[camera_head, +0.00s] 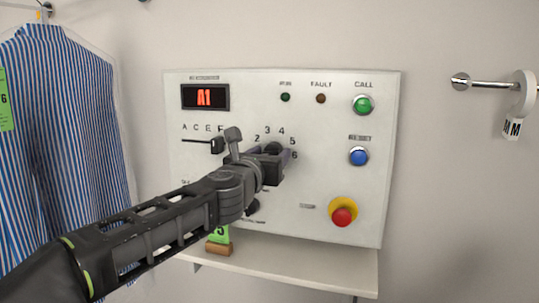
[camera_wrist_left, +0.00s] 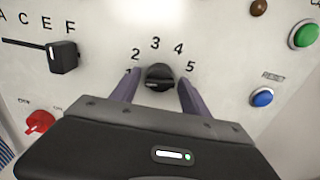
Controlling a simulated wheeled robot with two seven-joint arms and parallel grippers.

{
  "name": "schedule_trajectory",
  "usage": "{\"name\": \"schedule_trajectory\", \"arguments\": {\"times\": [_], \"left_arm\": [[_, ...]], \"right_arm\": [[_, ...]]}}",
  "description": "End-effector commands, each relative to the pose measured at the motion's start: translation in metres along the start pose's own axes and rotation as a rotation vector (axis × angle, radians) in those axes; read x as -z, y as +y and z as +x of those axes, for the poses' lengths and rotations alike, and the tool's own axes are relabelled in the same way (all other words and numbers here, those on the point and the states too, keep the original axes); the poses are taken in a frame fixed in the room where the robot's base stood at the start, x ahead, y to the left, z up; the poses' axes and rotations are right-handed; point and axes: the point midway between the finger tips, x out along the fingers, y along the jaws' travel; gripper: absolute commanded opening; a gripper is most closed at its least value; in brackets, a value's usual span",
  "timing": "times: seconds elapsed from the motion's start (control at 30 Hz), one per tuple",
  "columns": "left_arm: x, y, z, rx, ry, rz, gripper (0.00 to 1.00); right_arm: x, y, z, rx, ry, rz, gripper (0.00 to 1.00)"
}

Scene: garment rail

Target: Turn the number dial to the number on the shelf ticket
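The number dial is a black round knob (camera_wrist_left: 160,77) on the white control panel (camera_head: 330,215), with printed numbers around it. In the left wrist view 2, 3, 4 and 5 read clearly; 1 is partly covered by a finger. A pale mark shows on the knob's lower left. My left gripper (camera_wrist_left: 159,92) is open, one finger on each side of the knob, with gaps visible. In the head view the gripper (camera_head: 277,165) covers part of the dial. My right gripper is not in view.
The red display (camera_head: 205,97) reads A1. A black letter slider (camera_wrist_left: 63,57) and red knob (camera_wrist_left: 39,122) lie left of the dial. Green (camera_head: 362,104) and blue (camera_head: 358,156) buttons and a red emergency button (camera_head: 342,216) are to the right. A striped shirt (camera_head: 65,130) hangs at left.

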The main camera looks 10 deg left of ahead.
Motion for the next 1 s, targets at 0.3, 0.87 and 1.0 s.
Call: {"name": "schedule_trajectory", "arguments": {"times": [0.3, 0.87, 1.0], "left_arm": [[0.0, 0.0, -0.0002, 0.0, 0.0, 0.0, 0.26], [-0.0002, 0.0, -0.0003, 0.0, 0.0, 0.009, 0.0], [-0.0004, 0.0002, -0.0002, 0.0, 0.0, 0.036, 0.0]], "right_arm": [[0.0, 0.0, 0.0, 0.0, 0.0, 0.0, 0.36], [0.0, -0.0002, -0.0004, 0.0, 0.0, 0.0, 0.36], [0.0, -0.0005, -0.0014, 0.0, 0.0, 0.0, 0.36]]}}
